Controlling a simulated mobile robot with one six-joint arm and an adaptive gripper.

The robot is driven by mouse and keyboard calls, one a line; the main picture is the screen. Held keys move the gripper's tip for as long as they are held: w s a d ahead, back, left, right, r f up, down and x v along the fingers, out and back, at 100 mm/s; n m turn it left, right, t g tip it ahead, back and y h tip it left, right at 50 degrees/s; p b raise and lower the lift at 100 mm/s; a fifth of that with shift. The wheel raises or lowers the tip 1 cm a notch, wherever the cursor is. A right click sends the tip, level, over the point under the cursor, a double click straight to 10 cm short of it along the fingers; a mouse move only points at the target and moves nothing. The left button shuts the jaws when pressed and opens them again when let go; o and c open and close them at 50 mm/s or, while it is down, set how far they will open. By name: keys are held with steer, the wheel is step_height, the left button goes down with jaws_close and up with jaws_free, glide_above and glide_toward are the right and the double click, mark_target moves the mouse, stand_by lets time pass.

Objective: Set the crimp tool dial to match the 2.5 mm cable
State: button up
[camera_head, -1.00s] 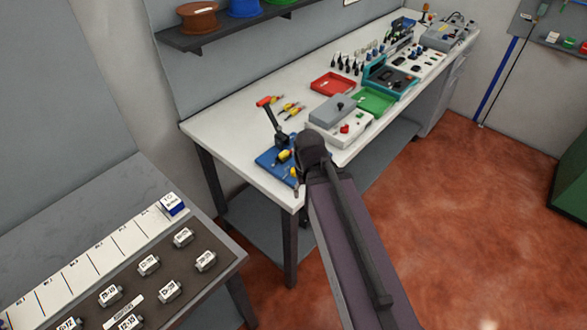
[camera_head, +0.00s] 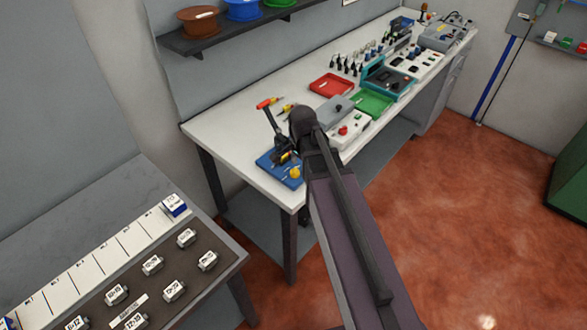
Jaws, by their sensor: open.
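The crimp tool (camera_head: 273,125) is a dark upright lever with a red grip, standing on a blue base (camera_head: 269,162) at the near left corner of the long white bench. A yellow round part (camera_head: 295,172) shows low on the blue base; I cannot tell whether it is the dial. My gripper (camera_head: 287,156) is a small dark shape just right of the lever, over the blue base, partly hidden by my arm. It is open and no object shows in it. Whether it touches the tool is unclear. The dial setting and the 2.5 mm cable cannot be made out.
Behind the tool are a red tray (camera_head: 331,85), a green tray (camera_head: 372,103) and a grey box (camera_head: 335,110) beside a white unit with a red button (camera_head: 343,130). A side table with labelled blocks (camera_head: 152,265) stands at lower left.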

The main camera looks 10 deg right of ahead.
mark_target(295, 170)
steer(key=w+r+m+p, duration=0.2)
steer(key=w+m, duration=0.6)
steer(key=m, duration=0.4)
steer(key=shift+r+m+p, duration=0.4)
steer(key=shift+r, duration=0.2)
steer(key=shift+f, duration=0.15)
step_height(295, 170, down, 14)
steer(key=b, duration=1.3)
steer(key=shift+r+b, duration=0.25)
steer(key=shift+b, duration=0.15)
